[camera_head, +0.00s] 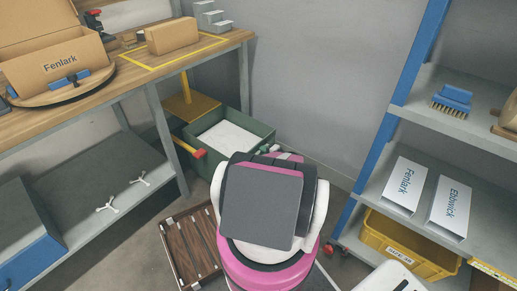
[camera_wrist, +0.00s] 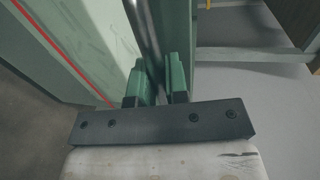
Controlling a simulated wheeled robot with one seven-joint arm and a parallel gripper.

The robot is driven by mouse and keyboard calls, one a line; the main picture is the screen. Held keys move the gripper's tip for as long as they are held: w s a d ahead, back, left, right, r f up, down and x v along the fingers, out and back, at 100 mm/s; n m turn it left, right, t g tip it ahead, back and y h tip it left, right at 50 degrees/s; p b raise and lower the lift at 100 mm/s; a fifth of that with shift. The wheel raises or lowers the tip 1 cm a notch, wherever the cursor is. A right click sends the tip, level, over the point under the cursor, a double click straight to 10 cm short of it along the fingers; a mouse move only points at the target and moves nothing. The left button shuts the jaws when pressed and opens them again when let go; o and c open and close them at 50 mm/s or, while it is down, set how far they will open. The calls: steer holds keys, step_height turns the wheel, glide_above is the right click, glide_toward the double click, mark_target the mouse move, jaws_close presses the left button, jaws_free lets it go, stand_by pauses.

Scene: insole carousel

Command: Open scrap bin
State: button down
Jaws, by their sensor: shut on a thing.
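The scrap bin appears to be the green box (camera_head: 262,132) on the floor past the workbench's right end. A pale flat surface shows inside its green rim; I cannot tell whether it is a lid or the contents. A red handle-like piece (camera_head: 190,145) sticks out at its left. My gripper (camera_wrist: 160,85) is at the bin's near right side, mostly hidden by my arm in the head view. In the wrist view its green fingers are closed around a narrow dark upright part beside a green panel with a red line (camera_wrist: 62,52). Which part of the bin this is stays unclear.
A yellow stand (camera_head: 190,106) is behind the bin, beside the workbench (camera_head: 120,82). A wooden slatted pallet (camera_head: 190,245) lies on the floor left of my arm. A blue-framed shelf (camera_head: 420,50) with a yellow crate (camera_head: 405,245) stands at right.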

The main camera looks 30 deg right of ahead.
steer(key=shift+s+d, duration=0.15)
steer(key=shift+s, duration=0.1)
steer(key=c, duration=1.1)
jaws_free()
steer(key=shift+c, duration=0.2)
steer(key=v, duration=1.1)
steer(key=shift+w, duration=0.1)
